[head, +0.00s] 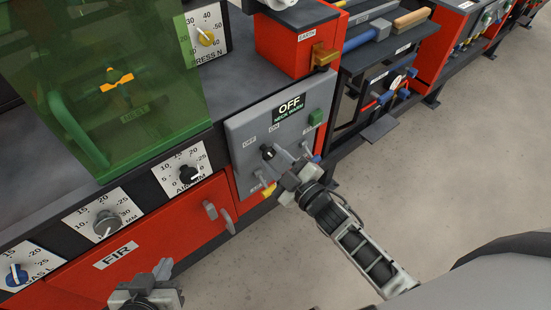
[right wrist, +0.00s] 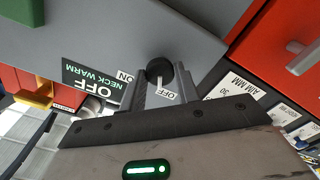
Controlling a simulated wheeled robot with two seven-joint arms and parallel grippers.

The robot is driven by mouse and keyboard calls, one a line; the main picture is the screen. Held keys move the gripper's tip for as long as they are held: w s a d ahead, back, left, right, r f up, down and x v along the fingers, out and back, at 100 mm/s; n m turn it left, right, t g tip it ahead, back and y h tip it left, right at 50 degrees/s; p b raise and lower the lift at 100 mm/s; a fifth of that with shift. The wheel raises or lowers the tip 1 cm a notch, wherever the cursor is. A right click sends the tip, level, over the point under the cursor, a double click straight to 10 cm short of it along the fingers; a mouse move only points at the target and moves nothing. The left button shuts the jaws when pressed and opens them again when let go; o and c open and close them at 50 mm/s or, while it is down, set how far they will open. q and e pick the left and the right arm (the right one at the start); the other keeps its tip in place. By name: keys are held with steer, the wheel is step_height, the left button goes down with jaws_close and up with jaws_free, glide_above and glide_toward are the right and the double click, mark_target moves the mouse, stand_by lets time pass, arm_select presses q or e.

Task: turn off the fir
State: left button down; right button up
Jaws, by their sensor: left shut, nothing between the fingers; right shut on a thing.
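A grey switch panel (head: 235,130) carries a display (head: 289,106) reading "OFF" and "NECK WARM". A black-knobbed lever (head: 267,152) sits below its OFF and ON labels. My right gripper (head: 283,163) is shut on this black knob; in the right wrist view the knob (right wrist: 160,69) sits between the fingertips, near the OFF and ON labels. The "FIR" label (head: 115,256) is on a red front (head: 165,240) at lower left. My left gripper (head: 160,270) is shut and empty in front of that red front, at the bottom edge.
A green see-through guard (head: 165,70) is at upper left. A red box (head: 285,45) stands above the panel. Grey floor (head: 450,140) is clear at right.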

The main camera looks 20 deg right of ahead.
steer(key=shift+n, duration=0.6)
steer(key=o, duration=1)
steer(key=shift+c, duration=0.2)
steer(key=shift+s, duration=0.1)
steer(key=v, duration=1.6)
steer(key=shift+b, duration=0.4)
